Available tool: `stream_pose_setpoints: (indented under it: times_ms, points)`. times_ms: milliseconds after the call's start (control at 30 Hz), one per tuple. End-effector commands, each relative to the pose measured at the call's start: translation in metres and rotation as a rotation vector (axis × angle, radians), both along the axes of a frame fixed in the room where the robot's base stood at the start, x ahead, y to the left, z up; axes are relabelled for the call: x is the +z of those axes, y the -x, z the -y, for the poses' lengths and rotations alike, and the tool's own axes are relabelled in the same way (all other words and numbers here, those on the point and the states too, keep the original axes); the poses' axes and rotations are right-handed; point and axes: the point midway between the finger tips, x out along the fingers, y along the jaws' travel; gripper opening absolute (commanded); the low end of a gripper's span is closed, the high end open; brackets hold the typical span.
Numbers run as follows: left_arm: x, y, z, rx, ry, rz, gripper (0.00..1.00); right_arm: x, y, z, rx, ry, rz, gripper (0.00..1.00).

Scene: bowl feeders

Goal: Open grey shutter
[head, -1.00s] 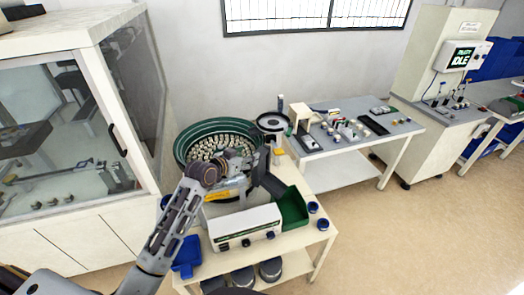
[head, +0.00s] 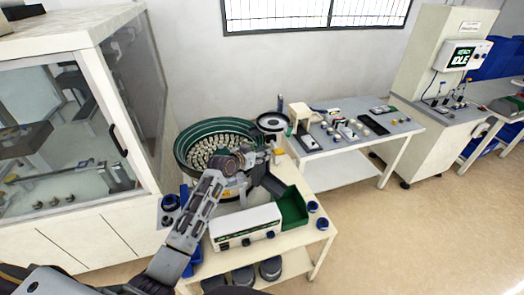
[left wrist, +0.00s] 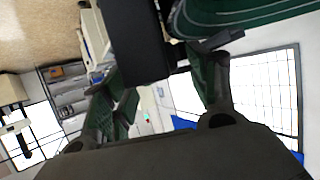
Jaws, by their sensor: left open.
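The bowl feeder (head: 186,137) is a green bowl full of small light parts on the near table. My left gripper (head: 270,152) is at the bowl's right edge, above a dark grey chute (head: 272,185) that slopes to a green bin (head: 293,208). In the left wrist view my left gripper (left wrist: 163,88) has its two fingers apart, with nothing held. A dark grey block (left wrist: 138,40) shows just beyond and between the fingertips; I cannot tell whether it is the shutter or the chute. The grey shutter is not clearly made out in the head view. My right gripper is out of view.
A white control box (head: 245,228) stands at the table's front, with small blue cups (head: 322,223) at the right. A glass-fronted cabinet (head: 70,150) is close on the left. A second table (head: 335,150) with small parts stands behind right. The floor at right is clear.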

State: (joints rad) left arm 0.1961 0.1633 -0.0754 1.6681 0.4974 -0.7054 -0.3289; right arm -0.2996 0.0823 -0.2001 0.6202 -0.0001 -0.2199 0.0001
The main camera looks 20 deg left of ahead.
Motion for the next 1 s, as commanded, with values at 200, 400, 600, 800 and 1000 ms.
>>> stream_pose_setpoints:
  times_ms: [200,400,600,800,1000]
  points:
    - [-0.006,-0.015,0.005,-0.001,0.001,0.0,0.59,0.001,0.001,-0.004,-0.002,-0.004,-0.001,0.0]
    - [-0.01,-0.025,0.008,0.0,0.001,0.0,0.59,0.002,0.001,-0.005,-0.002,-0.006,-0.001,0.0]
    - [-0.012,-0.028,0.009,0.0,0.0,-0.001,0.59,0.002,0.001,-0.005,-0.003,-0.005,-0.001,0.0]
    - [-0.012,-0.028,0.009,0.0,0.0,0.0,0.59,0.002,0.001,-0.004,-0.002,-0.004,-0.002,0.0]
    - [-0.012,-0.028,0.009,0.0,0.0,0.0,0.41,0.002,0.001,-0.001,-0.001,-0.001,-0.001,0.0]
